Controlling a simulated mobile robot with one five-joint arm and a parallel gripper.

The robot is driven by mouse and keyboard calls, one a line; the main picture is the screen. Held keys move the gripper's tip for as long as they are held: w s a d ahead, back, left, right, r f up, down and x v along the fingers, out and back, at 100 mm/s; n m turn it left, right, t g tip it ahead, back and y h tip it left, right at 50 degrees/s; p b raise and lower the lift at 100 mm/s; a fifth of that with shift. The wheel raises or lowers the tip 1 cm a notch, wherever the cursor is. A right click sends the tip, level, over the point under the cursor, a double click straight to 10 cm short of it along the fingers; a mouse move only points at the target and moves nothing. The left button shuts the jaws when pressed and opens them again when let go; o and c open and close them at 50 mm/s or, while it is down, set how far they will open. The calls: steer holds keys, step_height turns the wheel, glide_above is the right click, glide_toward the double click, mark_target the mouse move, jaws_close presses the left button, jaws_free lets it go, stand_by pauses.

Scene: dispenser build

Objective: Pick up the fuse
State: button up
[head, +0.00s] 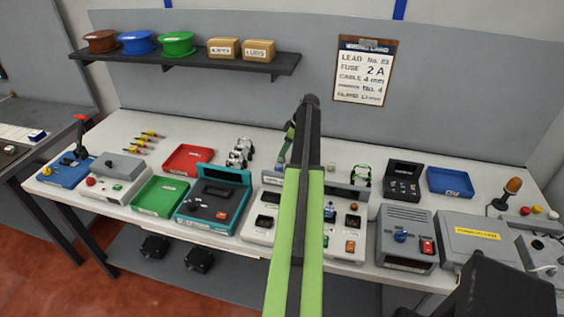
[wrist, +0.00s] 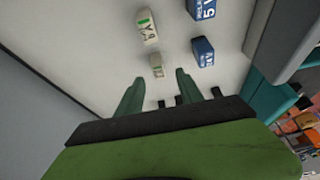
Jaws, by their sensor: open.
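Two small beige blocks with lettering lie on the pale bench top in the wrist view. The farther one (wrist: 147,26) has a green band and a label ending in "A", so it looks like a fuse. The nearer beige block (wrist: 156,65) is smaller in view, and its marking is too small to read. My gripper (wrist: 160,76) is open and empty. Its two green fingers point toward the nearer block, which shows just past the gap between the tips. In the head view my arm hides most of this area.
Two blue blocks, one marked "5 V" (wrist: 201,9) and another (wrist: 203,51), lie right of the beige blocks. A teal device (wrist: 278,90) stands at the right. In the head view a card (head: 364,72) reads "FUSE 2 A". Trays and devices crowd the bench (head: 140,118).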

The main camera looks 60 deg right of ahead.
steer(key=b+x, duration=0.4)
steer(key=x, duration=0.1)
steer(key=shift+d+f, duration=0.1)
steer(key=shift+r, duration=0.2)
jaws_close()
